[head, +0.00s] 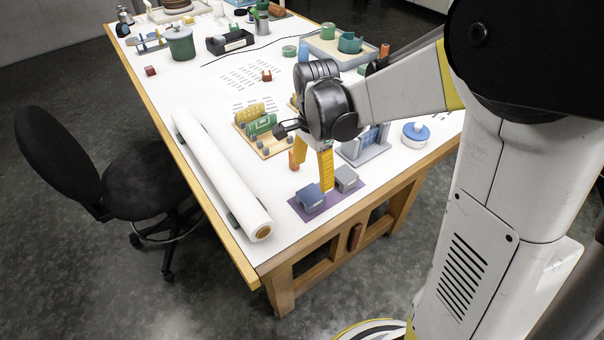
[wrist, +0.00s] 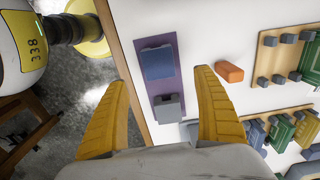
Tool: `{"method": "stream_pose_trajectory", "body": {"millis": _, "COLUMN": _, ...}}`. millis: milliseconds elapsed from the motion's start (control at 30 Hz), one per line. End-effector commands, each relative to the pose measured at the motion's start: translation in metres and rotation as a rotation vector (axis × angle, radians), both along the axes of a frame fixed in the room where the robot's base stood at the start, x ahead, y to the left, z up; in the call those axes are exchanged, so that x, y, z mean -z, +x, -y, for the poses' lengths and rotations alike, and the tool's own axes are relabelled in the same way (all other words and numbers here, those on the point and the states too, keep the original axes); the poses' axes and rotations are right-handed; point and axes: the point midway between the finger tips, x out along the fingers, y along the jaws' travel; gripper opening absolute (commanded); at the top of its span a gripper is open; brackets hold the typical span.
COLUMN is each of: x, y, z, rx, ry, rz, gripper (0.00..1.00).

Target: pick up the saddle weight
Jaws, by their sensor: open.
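Two small weights sit on a purple mat (head: 328,202) near the table's front edge: a blue block (head: 311,197) and a grey block (head: 346,179). I cannot tell for sure which is the saddle weight; the grey one looks notched in the wrist view (wrist: 168,107). The blue block also shows in the wrist view (wrist: 158,62). My gripper (head: 313,177) is open and empty, above the mat. In the wrist view its yellow fingers (wrist: 162,78) stand either side of the mat, with both blocks between them in the picture. Its height is hard to judge.
An orange block (wrist: 229,71) lies beside the mat. Racks with green and yellow pieces (head: 262,130) stand behind it, and a blue-grey stand (head: 366,145) to the right. A long white roll (head: 220,175) lies along the left edge.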

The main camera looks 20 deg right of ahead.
Motion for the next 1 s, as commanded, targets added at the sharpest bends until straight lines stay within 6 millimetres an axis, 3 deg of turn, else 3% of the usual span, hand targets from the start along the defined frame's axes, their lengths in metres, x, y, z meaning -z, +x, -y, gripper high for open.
{"method": "stream_pose_trajectory", "body": {"millis": 133, "x": 0.030, "y": 0.000, "z": 0.000, "rx": 0.001, "ry": 0.000, "rz": 0.000, "gripper": 0.79}}
{"method": "stream_pose_trajectory", "body": {"millis": 367, "x": 0.050, "y": -0.001, "z": -0.001, "rx": 0.000, "ry": 0.000, "rz": 0.001, "gripper": 0.79}}
{"method": "stream_pose_trajectory", "body": {"millis": 633, "x": 0.091, "y": -0.004, "z": -0.003, "rx": -0.001, "ry": 0.000, "rz": 0.001, "gripper": 0.79}}
{"method": "stream_pose_trajectory", "body": {"millis": 967, "x": 0.098, "y": -0.004, "z": -0.003, "rx": -0.001, "ry": 0.000, "rz": 0.001, "gripper": 0.79}}
{"method": "stream_pose_trajectory", "body": {"millis": 1000, "x": 0.098, "y": -0.004, "z": -0.003, "rx": -0.001, "ry": 0.000, "rz": 0.001, "gripper": 0.71}}
